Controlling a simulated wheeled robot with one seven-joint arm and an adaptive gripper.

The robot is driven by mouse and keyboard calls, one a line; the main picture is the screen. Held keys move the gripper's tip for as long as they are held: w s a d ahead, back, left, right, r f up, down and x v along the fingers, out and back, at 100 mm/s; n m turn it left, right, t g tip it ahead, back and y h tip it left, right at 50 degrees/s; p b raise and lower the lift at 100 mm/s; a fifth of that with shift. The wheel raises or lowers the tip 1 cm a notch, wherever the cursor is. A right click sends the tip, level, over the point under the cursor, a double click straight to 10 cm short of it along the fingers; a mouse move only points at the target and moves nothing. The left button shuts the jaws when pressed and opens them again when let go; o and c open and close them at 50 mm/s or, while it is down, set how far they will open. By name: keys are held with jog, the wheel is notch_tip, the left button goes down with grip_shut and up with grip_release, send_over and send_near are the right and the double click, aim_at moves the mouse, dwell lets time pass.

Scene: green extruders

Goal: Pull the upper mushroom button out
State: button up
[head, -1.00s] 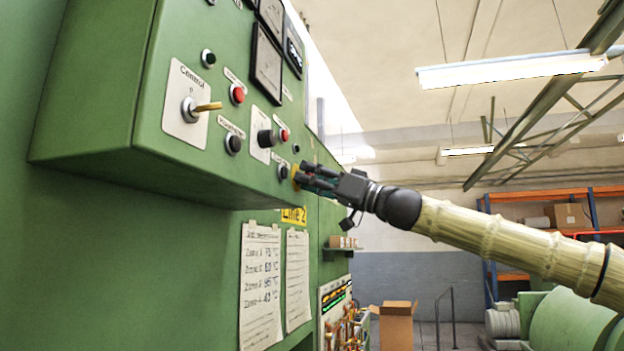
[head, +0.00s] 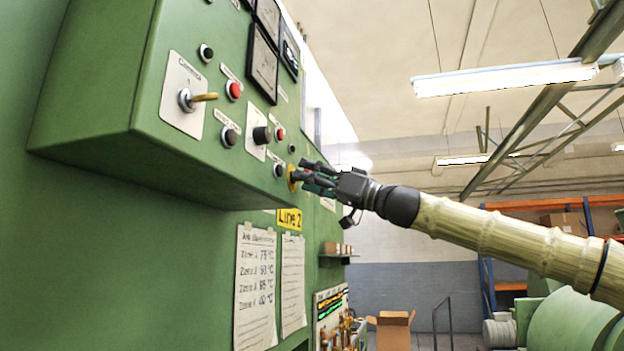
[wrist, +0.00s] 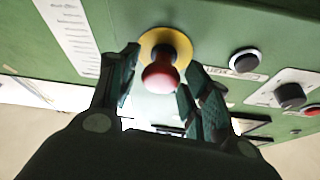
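A red mushroom button (wrist: 160,77) on a round yellow plate (wrist: 165,42) is near the top centre of the wrist view. In the head view the yellow plate (head: 292,178) shows at the lower right end of the control box, and my fingers hide the red head. My gripper (wrist: 161,62) is open, with one finger on each side of the red head. A gap shows on the left; the right finger is very close, and I cannot tell if it touches. In the head view my gripper (head: 303,172) is right at the panel. I see only one mushroom button.
The green control box (head: 100,150) carries a black knob (head: 262,135), a red button (head: 233,90) and a yellow-handled Control switch (head: 187,99) left of my gripper. Papers (head: 256,285) and a Line 2 sign (head: 290,219) are below.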

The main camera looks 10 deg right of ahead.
dwell(0.3)
jog(key=v, duration=1.2)
dwell(0.5)
